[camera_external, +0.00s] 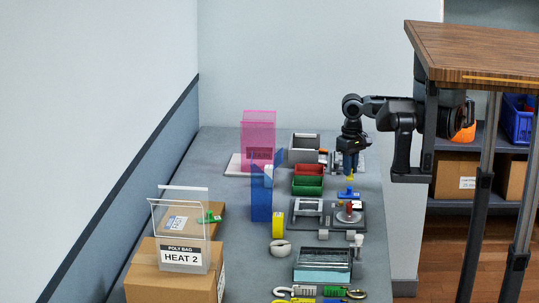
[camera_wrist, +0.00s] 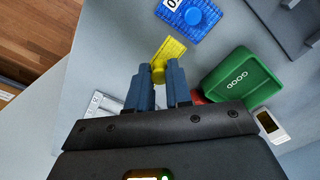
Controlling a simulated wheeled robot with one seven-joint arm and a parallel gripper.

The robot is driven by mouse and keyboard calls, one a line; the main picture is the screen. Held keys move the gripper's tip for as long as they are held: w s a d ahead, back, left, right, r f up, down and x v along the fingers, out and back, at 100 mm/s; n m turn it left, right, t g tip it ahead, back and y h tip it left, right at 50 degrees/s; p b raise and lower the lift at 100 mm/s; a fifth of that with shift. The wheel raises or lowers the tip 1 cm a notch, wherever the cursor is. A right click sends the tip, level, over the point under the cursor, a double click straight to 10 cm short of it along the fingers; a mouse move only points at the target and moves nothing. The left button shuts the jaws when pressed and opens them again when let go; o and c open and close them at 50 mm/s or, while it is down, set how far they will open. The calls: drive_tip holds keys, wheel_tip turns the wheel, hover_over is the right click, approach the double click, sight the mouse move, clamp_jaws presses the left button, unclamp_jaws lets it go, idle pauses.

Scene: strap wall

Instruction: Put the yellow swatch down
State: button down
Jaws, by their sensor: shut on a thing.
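The yellow swatch (camera_wrist: 171,49) is in my gripper (camera_wrist: 158,72), shut on its round yellow knob between the two blue fingertips. In the external view the swatch (camera_external: 350,178) is a small yellow patch just below the tip of my gripper (camera_external: 350,172), which points down. The swatch is over the grey bench, close to its surface; I cannot tell whether it touches. My fingers and the wrist body hide part of the swatch. A blue swatch (camera_wrist: 193,13) with a round knob lies on the bench just beyond it; it also shows in the external view (camera_external: 348,194).
A green bin (camera_wrist: 240,85) marked GOOD stands to the right in the wrist view, with a red bin (camera_external: 309,168) behind it. A dark fixture (camera_external: 350,216) with a red part stands nearer the camera.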

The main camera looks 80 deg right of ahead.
drive_tip(key=shift+f, duration=1.95)
drive_tip(key=shift+f, duration=0.1)
drive_tip(key=c, duration=1)
unclamp_jaws()
drive_tip(key=shift+c, duration=0.2)
wheel_tip(320, 180, up, 12)
drive_tip(key=shift+r, duration=0.15)
